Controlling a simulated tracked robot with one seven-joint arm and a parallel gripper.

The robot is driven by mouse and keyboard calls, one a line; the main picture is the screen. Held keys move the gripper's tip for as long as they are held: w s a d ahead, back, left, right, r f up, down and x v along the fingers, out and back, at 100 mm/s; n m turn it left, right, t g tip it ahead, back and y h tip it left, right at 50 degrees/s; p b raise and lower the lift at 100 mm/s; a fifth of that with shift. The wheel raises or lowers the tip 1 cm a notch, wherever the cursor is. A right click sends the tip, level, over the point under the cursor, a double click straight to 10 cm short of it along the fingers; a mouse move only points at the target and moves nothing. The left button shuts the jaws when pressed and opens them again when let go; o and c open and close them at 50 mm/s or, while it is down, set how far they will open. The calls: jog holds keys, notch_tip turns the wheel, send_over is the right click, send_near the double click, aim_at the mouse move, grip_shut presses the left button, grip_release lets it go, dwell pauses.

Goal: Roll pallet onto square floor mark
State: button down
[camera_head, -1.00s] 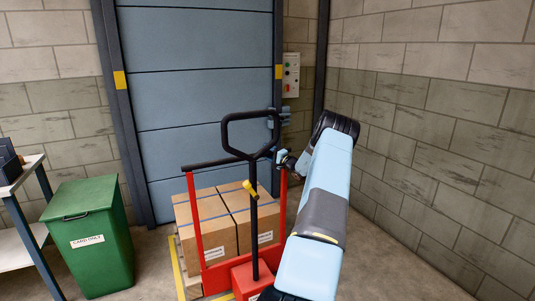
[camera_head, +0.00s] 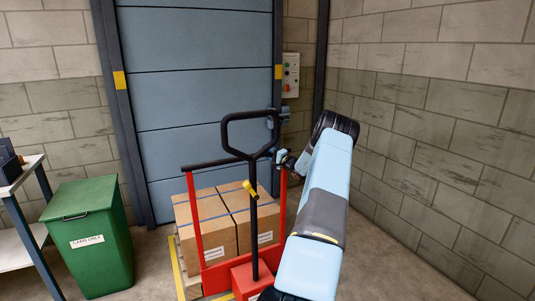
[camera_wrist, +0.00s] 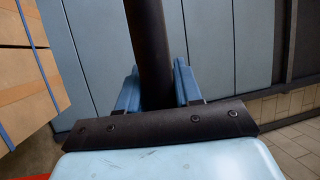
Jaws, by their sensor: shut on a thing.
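A red pallet truck (camera_head: 244,281) stands in front of a blue shutter door, with a black loop handle (camera_head: 226,130) on its upright and a black push bar (camera_head: 208,164) across its red frame. Strapped cardboard boxes (camera_head: 220,227) sit on the pallet behind the frame. The pallet is mostly hidden. My gripper (camera_head: 281,157) is at the push bar's right end. In the wrist view its blue fingers (camera_wrist: 158,88) are shut around the dark bar (camera_wrist: 150,45).
A green lidded bin (camera_head: 100,250) stands at the left, beside a table (camera_head: 30,175) with dark trays. The shutter (camera_head: 200,100) is right behind the load. A control box (camera_head: 291,75) is on the back wall. A block wall (camera_head: 440,160) closes the right side, with bare floor before it.

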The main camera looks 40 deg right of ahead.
jog(key=shift+f, duration=0.15)
jog(key=shift+w+d+f, duration=0.1)
jog(key=shift+w+d, duration=0.05)
jog(key=shift+w, duration=0.4)
jog(key=shift+w+d+f, duration=0.1)
jog(key=shift+w, duration=0.4)
jog(key=c, duration=0.8)
grip_release()
jog(key=shift+s+r, duration=0.15)
jog(key=shift+r, duration=0.1)
jog(key=shift+c, duration=0.2)
jog(key=v, duration=1.3)
jog(key=shift+s+f, duration=0.2)
jog(key=shift+s, duration=0.2)
